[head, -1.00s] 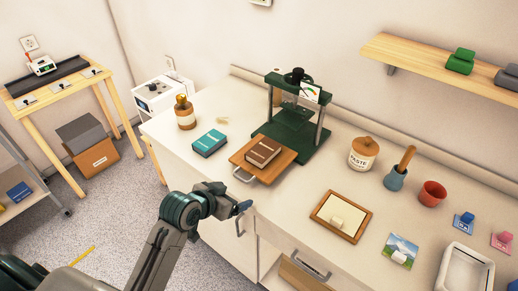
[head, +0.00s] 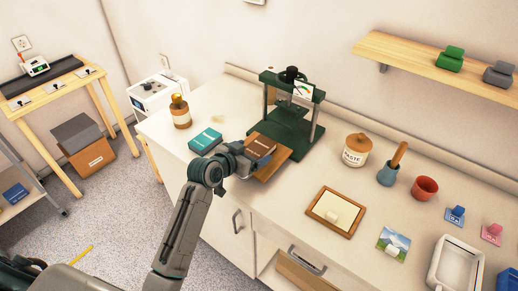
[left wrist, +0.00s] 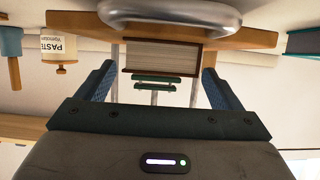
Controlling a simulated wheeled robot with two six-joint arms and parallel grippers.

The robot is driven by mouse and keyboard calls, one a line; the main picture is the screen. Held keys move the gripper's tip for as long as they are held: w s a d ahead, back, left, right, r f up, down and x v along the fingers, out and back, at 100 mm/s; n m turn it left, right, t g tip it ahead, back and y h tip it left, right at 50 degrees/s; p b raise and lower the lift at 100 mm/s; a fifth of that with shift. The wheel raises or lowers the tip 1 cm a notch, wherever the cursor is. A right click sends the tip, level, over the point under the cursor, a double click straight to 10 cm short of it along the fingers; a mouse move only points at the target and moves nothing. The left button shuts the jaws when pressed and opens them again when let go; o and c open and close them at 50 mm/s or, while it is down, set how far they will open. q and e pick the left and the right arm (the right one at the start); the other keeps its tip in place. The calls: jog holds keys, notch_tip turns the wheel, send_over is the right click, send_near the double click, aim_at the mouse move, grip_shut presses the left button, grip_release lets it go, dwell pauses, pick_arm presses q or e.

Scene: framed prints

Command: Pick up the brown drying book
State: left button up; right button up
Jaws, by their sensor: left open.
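The brown book (head: 260,146) lies on a wooden board (head: 271,170) at the front of the green press (head: 292,128). My left gripper (head: 252,161) is at the board's front edge, right by the book, and hides part of both. In the left wrist view, which looks upside down, the book (left wrist: 161,58) shows its pale page edge between the two blue fingers of my open left gripper (left wrist: 157,76). The gap between the fingers looks empty. I cannot tell whether the fingertips touch the book. My right gripper is not in view.
A teal book (head: 205,140) lies close on the left, beside a brown bottle (head: 181,112). The board's metal handle (left wrist: 170,16) shows close in the left wrist view. A paste jar (head: 356,150) stands to the right. Counter between the press and framed board (head: 336,212) is clear.

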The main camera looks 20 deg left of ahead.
aim_at(256, 150)
pick_arm(q)
jog(key=p+x, duration=0.1)
jog(key=x, duration=0.2)
jog(key=shift+w+d+f, duration=0.1)
jog(key=shift+w+d, duration=0.1)
jog(key=shift+w, duration=0.05)
jog(key=shift+w+f, duration=0.2)
jog(key=shift+w, duration=0.1)
jog(key=c, duration=1.2)
jog(key=shift+c, duration=0.2)
jog(key=shift+r, duration=0.1)
